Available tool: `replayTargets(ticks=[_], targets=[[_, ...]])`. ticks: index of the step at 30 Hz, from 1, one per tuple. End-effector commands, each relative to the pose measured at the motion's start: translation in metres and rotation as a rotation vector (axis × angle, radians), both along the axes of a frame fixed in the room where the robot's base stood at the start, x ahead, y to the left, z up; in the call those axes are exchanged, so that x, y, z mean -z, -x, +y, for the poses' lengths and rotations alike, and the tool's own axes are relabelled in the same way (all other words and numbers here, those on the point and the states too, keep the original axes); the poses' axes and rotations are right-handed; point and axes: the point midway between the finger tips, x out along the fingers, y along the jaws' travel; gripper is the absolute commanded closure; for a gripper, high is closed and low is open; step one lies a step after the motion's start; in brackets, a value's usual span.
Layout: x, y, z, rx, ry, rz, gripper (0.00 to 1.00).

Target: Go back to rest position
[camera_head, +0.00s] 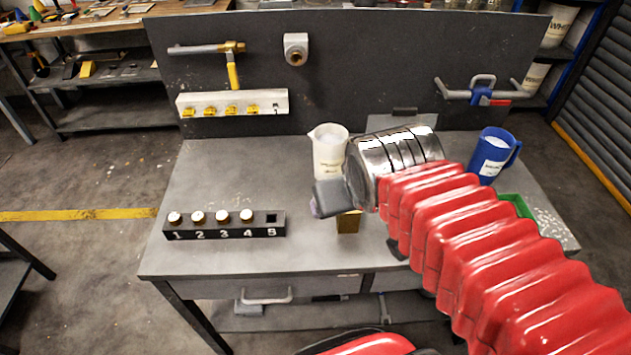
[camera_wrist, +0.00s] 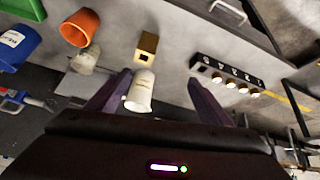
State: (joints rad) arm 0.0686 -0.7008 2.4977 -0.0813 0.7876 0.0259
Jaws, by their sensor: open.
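My gripper (camera_head: 316,206) hangs above the middle of the work table (camera_head: 225,170), at the end of my red-sleeved arm. In the wrist view its two dark purple fingers (camera_wrist: 159,77) are spread apart, with nothing held. A white jug (camera_head: 328,150) stands on the table behind the gripper. It also shows in the wrist view (camera_wrist: 140,92), between the fingers in the picture but beyond them. A brass block (camera_head: 348,222) sits on the table near the gripper, partly hidden by it in the head view.
A black numbered rack (camera_head: 225,232) holds brass pieces in slots 1 to 4; slot 5 is empty. A blue jug (camera_head: 492,153) and green tray (camera_head: 515,205) are right. An orange cup (camera_wrist: 80,28) shows in the wrist view. A dark panel (camera_head: 350,80) stands behind.

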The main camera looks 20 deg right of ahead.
Motion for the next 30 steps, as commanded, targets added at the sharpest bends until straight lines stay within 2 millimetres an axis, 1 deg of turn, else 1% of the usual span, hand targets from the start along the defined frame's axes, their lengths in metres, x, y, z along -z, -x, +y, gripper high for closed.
replayTargets(ticks=[1,3,6,30], targets=[[-0.001,0.009,0.014,-0.029,-0.024,0.017,0.27],[0.0,0.02,0.027,-0.054,-0.05,0.044,0.27],[0.001,0.027,0.036,-0.071,-0.067,0.063,0.27],[0.001,0.027,0.036,-0.071,-0.069,0.065,0.27]])
